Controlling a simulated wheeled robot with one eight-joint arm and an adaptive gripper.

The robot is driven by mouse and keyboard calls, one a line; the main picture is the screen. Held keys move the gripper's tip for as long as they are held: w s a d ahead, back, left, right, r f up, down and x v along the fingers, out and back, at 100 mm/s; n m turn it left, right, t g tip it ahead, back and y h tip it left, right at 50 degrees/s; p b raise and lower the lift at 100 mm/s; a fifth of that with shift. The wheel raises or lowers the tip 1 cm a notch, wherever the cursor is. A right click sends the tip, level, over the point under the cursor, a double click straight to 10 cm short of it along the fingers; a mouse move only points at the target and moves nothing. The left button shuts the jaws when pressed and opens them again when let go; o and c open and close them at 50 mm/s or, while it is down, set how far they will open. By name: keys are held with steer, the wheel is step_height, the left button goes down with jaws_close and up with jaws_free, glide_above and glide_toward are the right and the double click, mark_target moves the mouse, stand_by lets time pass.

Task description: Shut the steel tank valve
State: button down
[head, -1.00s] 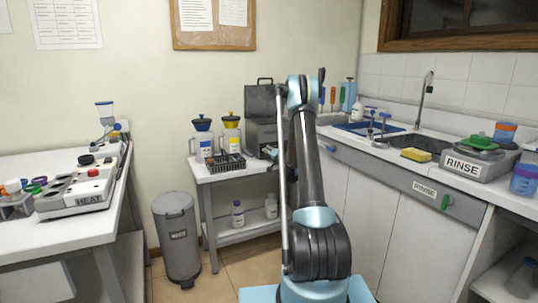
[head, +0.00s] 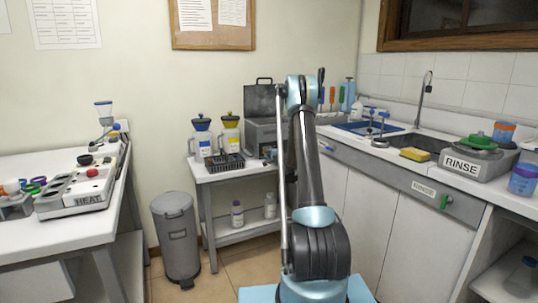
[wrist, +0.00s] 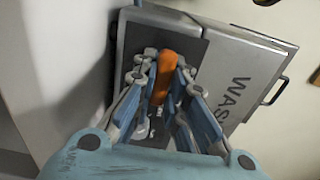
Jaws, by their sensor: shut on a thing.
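The steel tank (head: 261,134) stands on the low bench left of the sink corner in the head view, its lid (head: 258,98) raised. The valve body below is mostly hidden by the fingers. In the head view my arm hides the gripper and the handle.
Two jugs, one blue-lidded (head: 201,137) and one yellow-lidded (head: 230,134), stand beside a black rack (head: 224,163) left of the tank. A grey bin (head: 178,238) stands on the floor. The sink counter (head: 365,150) lies to the right.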

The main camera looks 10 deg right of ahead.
steer(key=shift+d+f, duration=0.1)
steer(key=shift+d, duration=0.05)
steer(key=c, duration=1.6)
jaws_free()
steer(key=v, duration=1.2)
